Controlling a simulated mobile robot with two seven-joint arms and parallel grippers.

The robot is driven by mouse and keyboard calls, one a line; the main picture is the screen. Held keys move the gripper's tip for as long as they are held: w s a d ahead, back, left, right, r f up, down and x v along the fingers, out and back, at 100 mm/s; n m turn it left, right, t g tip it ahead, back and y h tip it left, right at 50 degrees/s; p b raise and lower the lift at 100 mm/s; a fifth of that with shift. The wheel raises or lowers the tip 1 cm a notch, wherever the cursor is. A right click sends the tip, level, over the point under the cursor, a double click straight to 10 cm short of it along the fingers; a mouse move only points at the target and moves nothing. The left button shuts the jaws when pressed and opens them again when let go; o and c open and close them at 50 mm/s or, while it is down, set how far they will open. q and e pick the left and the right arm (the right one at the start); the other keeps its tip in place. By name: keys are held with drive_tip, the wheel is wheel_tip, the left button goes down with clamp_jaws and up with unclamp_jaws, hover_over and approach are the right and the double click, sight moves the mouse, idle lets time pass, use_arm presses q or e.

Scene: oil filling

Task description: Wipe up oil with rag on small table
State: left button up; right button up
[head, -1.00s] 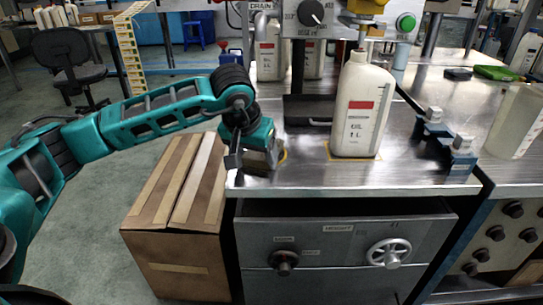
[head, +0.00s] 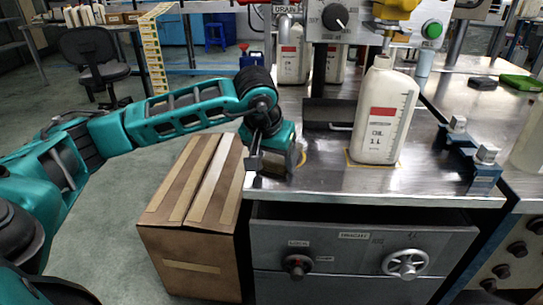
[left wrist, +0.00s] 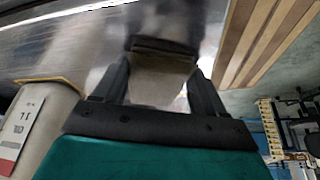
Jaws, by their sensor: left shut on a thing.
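My left gripper (head: 268,163) is low at the left front corner of the steel small table (head: 335,180). It is shut on a tan-grey piece, seemingly the rag (left wrist: 160,88), between its two fingers in the left wrist view. The rag looks to be at or just above the tabletop; contact is unclear. A dark patch shows on the steel beyond it in the left wrist view; I cannot tell oil from reflection. A thin yellow curve lies beside the gripper in the head view. My right gripper is not in view.
A white oil bottle (head: 384,115) stands upright in a yellow outline on the table. A blue clamp fixture (head: 470,155) is at the right. A cardboard box (head: 195,205) stands on the floor left of the table. The front middle of the tabletop is clear.

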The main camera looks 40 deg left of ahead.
use_arm(q)
drive_tip(key=shift+s+d+r+p, duration=0.45)
drive_tip(key=shift+s+r+p, duration=0.2)
drive_tip(key=shift+r, duration=0.2)
drive_tip(key=shift+s+d+r+p, duration=0.4)
drive_tip(key=shift+s+r+p, duration=0.1)
drive_tip(key=shift+s+r, duration=0.35)
drive_tip(key=shift+s+d+r+p, duration=0.45)
drive_tip(key=shift+s+r+p, duration=0.15)
drive_tip(key=shift+r, duration=0.3)
drive_tip(key=shift+d+r+p, duration=0.2)
drive_tip(key=shift+p, duration=0.15)
drive_tip(key=s+d+r+m+p, duration=0.2)
drive_tip(key=d+r+p, duration=0.5)
drive_tip(key=d+p, duration=0.2)
drive_tip(key=shift+s+d+h+p, duration=0.25)
drive_tip(key=shift+h+p, duration=0.15)
drive_tip(key=shift+p, duration=0.5)
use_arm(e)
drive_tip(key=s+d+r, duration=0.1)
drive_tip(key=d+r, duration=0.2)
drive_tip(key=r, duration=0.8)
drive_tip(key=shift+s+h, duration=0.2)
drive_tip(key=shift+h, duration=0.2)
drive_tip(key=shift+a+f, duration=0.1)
